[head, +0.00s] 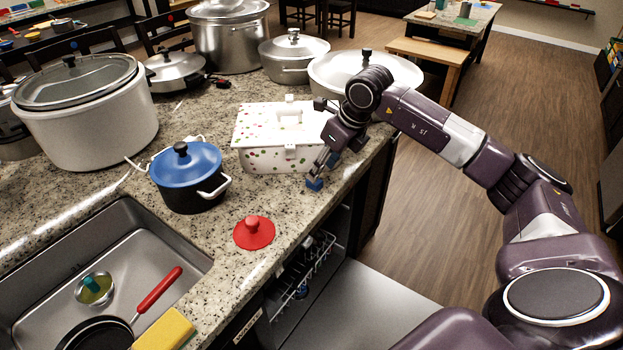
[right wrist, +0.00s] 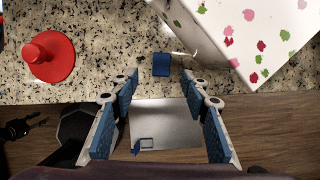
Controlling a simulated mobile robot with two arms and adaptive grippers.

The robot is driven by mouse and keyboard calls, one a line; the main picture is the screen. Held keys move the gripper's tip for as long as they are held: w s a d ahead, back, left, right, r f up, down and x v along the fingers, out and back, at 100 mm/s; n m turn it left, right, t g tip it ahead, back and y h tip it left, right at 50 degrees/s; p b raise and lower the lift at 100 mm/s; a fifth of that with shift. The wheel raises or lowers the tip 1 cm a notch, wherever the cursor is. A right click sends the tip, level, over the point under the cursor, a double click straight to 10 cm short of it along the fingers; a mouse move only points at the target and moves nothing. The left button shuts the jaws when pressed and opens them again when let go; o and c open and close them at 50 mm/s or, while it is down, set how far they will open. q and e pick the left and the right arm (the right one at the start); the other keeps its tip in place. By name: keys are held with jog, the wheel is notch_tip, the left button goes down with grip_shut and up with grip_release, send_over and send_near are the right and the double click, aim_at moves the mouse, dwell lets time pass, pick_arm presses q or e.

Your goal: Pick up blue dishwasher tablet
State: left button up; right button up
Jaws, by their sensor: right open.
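The blue dishwasher tablet (right wrist: 161,64) lies on the granite counter close beside the white spotted box, near the counter's front edge. In the head view it is the small blue block (head: 314,185) just below the box's near right corner, next to my fingers. My right gripper (head: 336,160) hangs low over the counter edge. In the right wrist view my right gripper (right wrist: 163,105) has its two blue-padded fingers wide apart, with nothing between them. The tablet is ahead of the fingertips, roughly midway between them.
The spotted box (head: 275,155) stands right behind the tablet. A red lid (head: 254,232) and a blue-lidded pot (head: 187,175) are to the left, with a sink (head: 170,240) beyond. The open dishwasher door (head: 365,305) lies below the counter edge. Large pots (head: 228,40) fill the back.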

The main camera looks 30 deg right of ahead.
aim_at(318, 183)
jog(key=p+x, duration=0.2)
jog(key=x, duration=0.1)
jog(key=shift+s+f, duration=0.15)
jog(key=shift+f, duration=0.1)
jog(key=shift+x, duration=1.05)
jog(key=shift+d, duration=0.1)
jog(key=c, duration=1)
pick_arm(q)
jog(key=shift+s+r, duration=1.15)
